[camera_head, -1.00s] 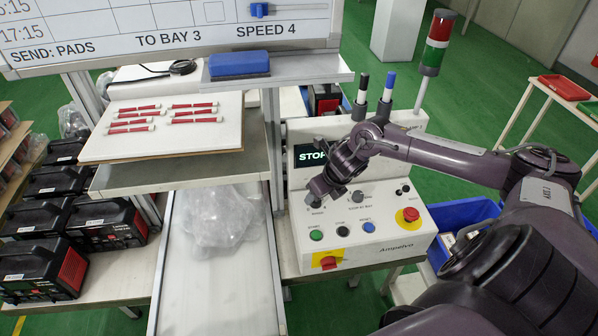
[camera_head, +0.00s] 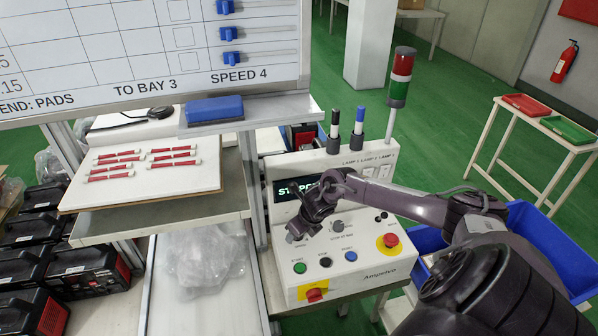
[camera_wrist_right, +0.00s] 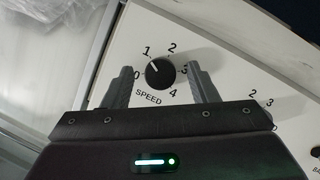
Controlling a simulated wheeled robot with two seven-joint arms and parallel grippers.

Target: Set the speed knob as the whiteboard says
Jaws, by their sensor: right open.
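The whiteboard (camera_head: 120,60) at the upper left reads SPEED 4 on its bottom line. The control box (camera_head: 345,260) has a sloped white panel. In the right wrist view, the black speed knob (camera_wrist_right: 160,73) has a dial marked 0 to 4 around it, and its white line points up-left, toward the 1. My right gripper (camera_head: 300,232) is over the left side of the panel and hides the speed knob in the head view. In the wrist view its open fingers (camera_wrist_right: 160,80) stand either side of the knob, with gaps. My left gripper is not in view.

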